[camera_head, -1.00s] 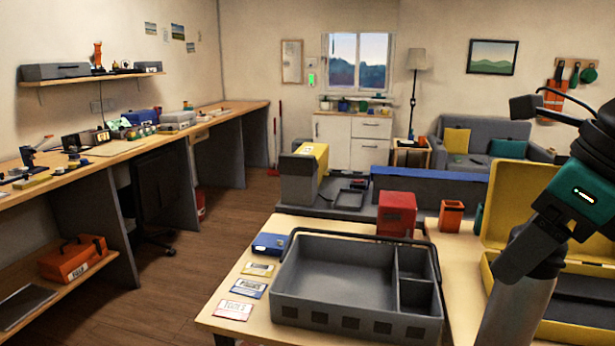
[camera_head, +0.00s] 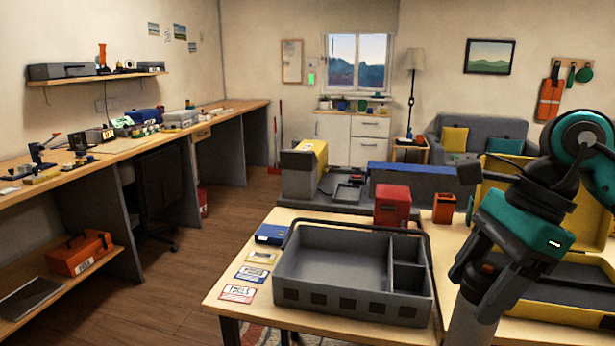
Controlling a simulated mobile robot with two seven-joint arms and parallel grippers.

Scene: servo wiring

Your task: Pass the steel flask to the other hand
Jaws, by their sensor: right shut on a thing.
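My right gripper (camera_head: 478,277) comes in from the right side, with a teal and black wrist above it, and points down and to the left. Its dark jaws are shut around the upper part of a plain grey cylinder, which looks like the steel flask (camera_head: 472,325). The flask is slightly tilted, and its lower end is cut off by the bottom edge of the picture. It shows in front of the table, to the right of the grey tray. My left gripper is not in view.
A grey divided tray (camera_head: 340,297) with a handle stands on the wooden table, empty. Behind it are a red box (camera_head: 392,205) and an orange holder (camera_head: 444,208). An open yellow case (camera_head: 585,312) lies right, behind my arm. Cards and a blue box (camera_head: 271,234) lie left.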

